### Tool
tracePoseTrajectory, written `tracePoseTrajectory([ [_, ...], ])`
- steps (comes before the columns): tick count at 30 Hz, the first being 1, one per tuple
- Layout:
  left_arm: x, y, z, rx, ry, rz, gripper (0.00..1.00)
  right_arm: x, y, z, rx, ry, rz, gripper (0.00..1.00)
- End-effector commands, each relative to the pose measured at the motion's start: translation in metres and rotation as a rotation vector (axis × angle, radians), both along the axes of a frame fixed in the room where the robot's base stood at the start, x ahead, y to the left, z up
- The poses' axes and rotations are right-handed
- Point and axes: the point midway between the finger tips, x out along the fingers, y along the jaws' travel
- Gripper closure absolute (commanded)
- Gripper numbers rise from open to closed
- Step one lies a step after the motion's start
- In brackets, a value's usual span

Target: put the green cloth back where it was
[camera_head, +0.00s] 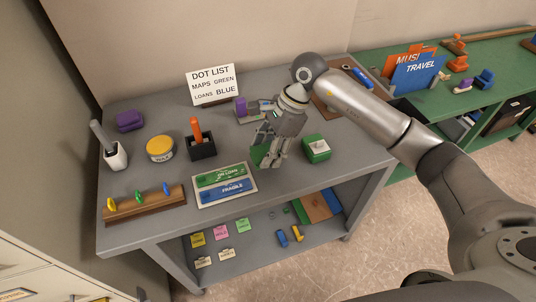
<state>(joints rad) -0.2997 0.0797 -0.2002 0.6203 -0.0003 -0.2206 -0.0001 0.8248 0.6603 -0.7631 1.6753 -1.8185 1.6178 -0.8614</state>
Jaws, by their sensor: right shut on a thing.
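My right arm reaches in from the right, and its gripper (268,160) points down over the middle of the grey table (226,228). The gripper is shut on the green cloth (257,154), which shows as a small green patch at the fingers. The fingers hide much of the cloth, and I cannot tell whether it touches the tabletop. My left gripper is not in view.
Close by stand a green box (316,149) on the right, a tray with labelled strips (225,184) in front, and a black holder (201,147) on the left. A sign (213,84) stands behind. A green bench (449,101) is at right.

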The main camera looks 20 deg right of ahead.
Motion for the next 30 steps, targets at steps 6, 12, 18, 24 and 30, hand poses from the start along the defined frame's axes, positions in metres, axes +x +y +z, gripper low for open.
tracePoseTrajectory([
  [6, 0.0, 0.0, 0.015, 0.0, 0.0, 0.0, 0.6, 0.001, 0.0, -0.025, 0.001, 0.007, 0.0, 0.73],
  [12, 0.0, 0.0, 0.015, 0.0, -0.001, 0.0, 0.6, 0.002, -0.001, -0.035, -0.001, 0.001, -0.001, 0.73],
  [18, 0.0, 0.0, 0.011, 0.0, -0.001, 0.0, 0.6, 0.002, -0.001, -0.038, -0.001, 0.001, -0.001, 0.73],
  [24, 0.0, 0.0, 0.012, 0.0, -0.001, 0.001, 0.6, 0.002, -0.001, -0.037, -0.001, 0.001, -0.001, 0.3],
  [30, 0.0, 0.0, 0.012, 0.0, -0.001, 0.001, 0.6, 0.002, -0.001, -0.037, -0.001, 0.001, -0.001, 0.29],
])
